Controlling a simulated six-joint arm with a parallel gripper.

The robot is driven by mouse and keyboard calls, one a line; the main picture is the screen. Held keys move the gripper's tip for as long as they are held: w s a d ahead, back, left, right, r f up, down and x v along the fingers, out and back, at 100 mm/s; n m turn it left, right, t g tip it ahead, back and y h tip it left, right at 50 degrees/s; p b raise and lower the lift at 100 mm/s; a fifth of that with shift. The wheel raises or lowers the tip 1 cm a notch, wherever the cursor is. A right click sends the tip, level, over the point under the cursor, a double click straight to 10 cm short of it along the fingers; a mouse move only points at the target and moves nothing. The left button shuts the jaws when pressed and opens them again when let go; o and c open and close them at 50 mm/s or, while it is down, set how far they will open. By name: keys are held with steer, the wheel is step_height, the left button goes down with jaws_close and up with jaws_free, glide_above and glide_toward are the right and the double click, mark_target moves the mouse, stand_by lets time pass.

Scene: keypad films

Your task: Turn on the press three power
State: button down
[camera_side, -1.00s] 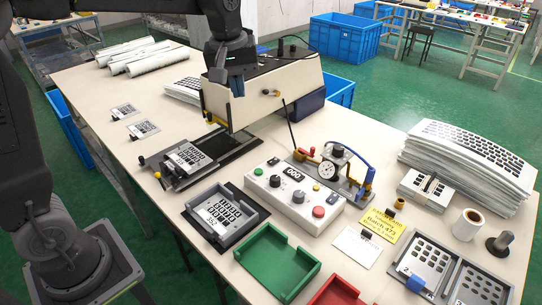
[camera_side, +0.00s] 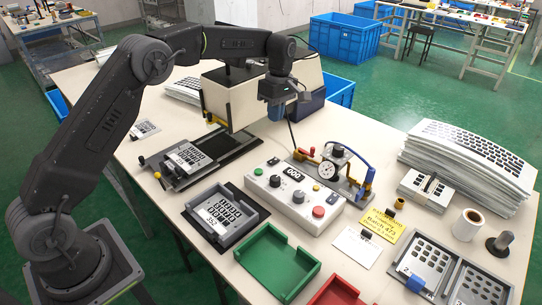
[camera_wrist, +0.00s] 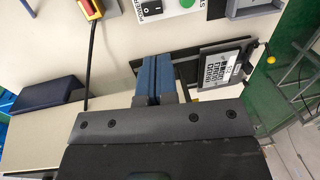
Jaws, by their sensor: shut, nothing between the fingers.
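The cream-bodied press (camera_side: 228,103) stands at the back of the bench in the side view. In the wrist view, a black rocker switch (camera_wrist: 154,8) with partly cut-off lettering beside it shows on a pale panel at the top edge. A green button (camera_wrist: 187,3) is beside it, cut by the frame. I cannot tell the switch's position. My gripper (camera_side: 277,110) points down beside the press in the side view, its blue fingers shut and empty. They show closed together in the wrist view (camera_wrist: 157,66), apart from the switch.
A keypad film lies on the press's slide (camera_side: 187,158).

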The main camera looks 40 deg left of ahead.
mark_target(274, 161)
steer(key=f, duration=0.4)
steer(key=s+f, duration=0.1)
steer(key=f, duration=0.9)
steer(key=shift+s, duration=0.4)
steer(key=shift+s+f, duration=0.1)
steer(key=shift+f, duration=0.1)
steer(key=shift+w+r, duration=0.2)
steer(key=shift+w, duration=0.6)
steer(key=shift+r, duration=0.2)
